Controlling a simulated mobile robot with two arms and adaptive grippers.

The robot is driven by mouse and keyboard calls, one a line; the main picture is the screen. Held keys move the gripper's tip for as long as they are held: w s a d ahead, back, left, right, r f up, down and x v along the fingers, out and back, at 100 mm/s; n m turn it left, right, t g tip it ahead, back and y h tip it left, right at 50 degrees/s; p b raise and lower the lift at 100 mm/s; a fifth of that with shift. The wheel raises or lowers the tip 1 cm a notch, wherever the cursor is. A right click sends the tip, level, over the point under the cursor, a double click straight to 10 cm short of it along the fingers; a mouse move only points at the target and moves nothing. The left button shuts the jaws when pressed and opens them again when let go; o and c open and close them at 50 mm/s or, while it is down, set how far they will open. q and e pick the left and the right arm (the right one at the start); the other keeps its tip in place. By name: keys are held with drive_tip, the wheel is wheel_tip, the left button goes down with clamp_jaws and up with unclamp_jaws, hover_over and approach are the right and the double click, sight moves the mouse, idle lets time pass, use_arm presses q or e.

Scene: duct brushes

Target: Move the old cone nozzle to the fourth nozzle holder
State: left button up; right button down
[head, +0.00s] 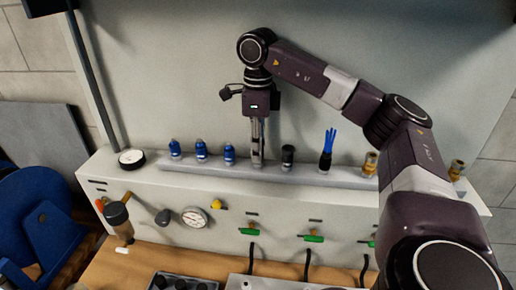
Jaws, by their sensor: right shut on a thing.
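My right gripper (258,158) points straight down at the grey holder rail (195,168) on top of the white bench unit. It is the fourth spot from the left in the row, between the third blue nozzle (229,155) and a black nozzle (288,156). Its fingers are shut on a small nozzle that they almost wholly hide, so its shape and whether it is seated in the rail cannot be told. Two more blue nozzles, the first (175,149) and the second (201,150), stand upright at the left. My left gripper is not in view.
A blue-bristled brush (327,150) and brass fittings (370,164) stand further right; my right arm crosses in front there. A round gauge (131,157) sits at the left end. Green-handled valves (313,238) line the front. A dark tray (180,283) is below.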

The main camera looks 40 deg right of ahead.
drive_tip(key=shift+f+b, duration=0.3)
drive_tip(key=shift+f, duration=0.2)
drive_tip(key=c, duration=1.6)
unclamp_jaws()
drive_tip(key=shift+r, duration=6)
